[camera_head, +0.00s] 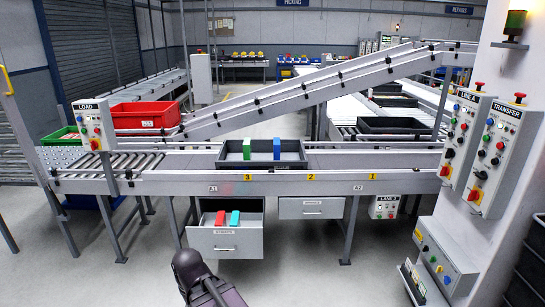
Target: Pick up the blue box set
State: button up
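A blue box (277,149) stands upright in a dark grey tote (262,165) on the conveyor, right of the tote's middle. A green box (246,149) stands upright in the same tote, to its left and apart from it. The tote's front wall hides the lower part of both boxes. A dark part of my arm (193,272) shows at the bottom edge, well in front of the conveyor. My gripper's fingers cannot be seen.
An open drawer (225,245) below the conveyor sticks out toward me, with a red and a teal box inside. A closed drawer (312,208) is to its right. A red crate (145,115) sits behind left. A control pillar (500,150) stands at right.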

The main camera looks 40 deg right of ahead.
aim_at(277, 145)
jog(key=u, duration=0.2)
jog(key=i, duration=2.6)
jog(key=z, duration=0.75)
jog(key=i, duration=0.55)
jog(key=z, duration=0.9)
jog(key=i, duration=0.7)
jog(key=z, duration=0.4)
